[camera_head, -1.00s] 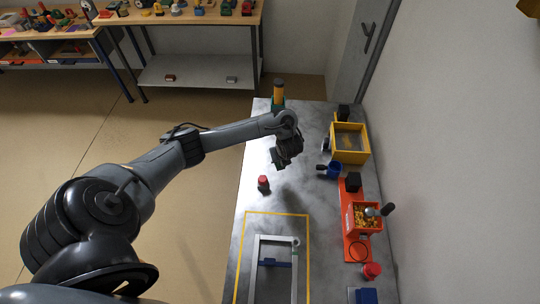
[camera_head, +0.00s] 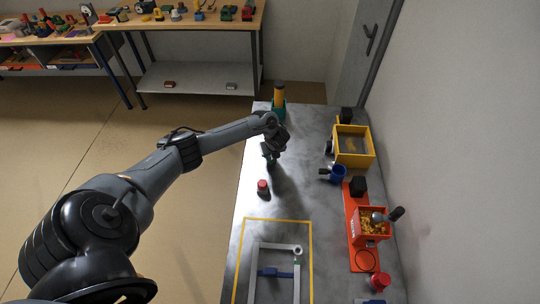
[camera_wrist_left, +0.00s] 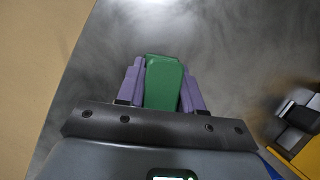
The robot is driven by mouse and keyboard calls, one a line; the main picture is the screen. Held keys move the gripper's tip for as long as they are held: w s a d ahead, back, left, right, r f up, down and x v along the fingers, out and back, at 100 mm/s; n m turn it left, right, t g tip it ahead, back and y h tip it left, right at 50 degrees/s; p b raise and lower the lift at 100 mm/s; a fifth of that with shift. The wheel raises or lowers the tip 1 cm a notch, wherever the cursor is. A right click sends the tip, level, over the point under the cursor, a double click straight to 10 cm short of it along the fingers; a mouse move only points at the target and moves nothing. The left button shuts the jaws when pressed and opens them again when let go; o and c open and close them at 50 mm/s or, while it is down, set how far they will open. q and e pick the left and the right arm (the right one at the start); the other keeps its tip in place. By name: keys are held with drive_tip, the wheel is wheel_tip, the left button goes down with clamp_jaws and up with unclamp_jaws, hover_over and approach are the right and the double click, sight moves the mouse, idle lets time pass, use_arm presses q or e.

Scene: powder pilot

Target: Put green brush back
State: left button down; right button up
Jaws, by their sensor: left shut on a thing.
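In the left wrist view, a green block-shaped piece (camera_wrist_left: 163,85), likely part of the green brush, sits between the two purple fingers of my left gripper (camera_wrist_left: 163,92). The gripper is shut on it. The rest of the brush is hidden. In the head view my left gripper (camera_head: 271,159) is over the far left part of the metal table, near its left edge. A yellow-orange cylinder with a teal-green base (camera_head: 278,98) stands behind it at the table's far edge. My right gripper is not in view.
A red-capped jar (camera_head: 263,187) stands just in front of the left gripper. Along the right are a yellow box (camera_head: 354,160), a blue cup (camera_head: 337,174) and an orange bin (camera_head: 374,239) with yellow bits. A yellow outline (camera_head: 276,220) encloses a grey frame. The middle of the table is clear.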

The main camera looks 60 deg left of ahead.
use_arm(q)
drive_tip(key=shift+f, duration=0.75)
drive_tip(key=shift+f, duration=0.1)
drive_tip(key=c, duration=0.7)
unclamp_jaws()
drive_tip(key=shift+c, duration=0.2)
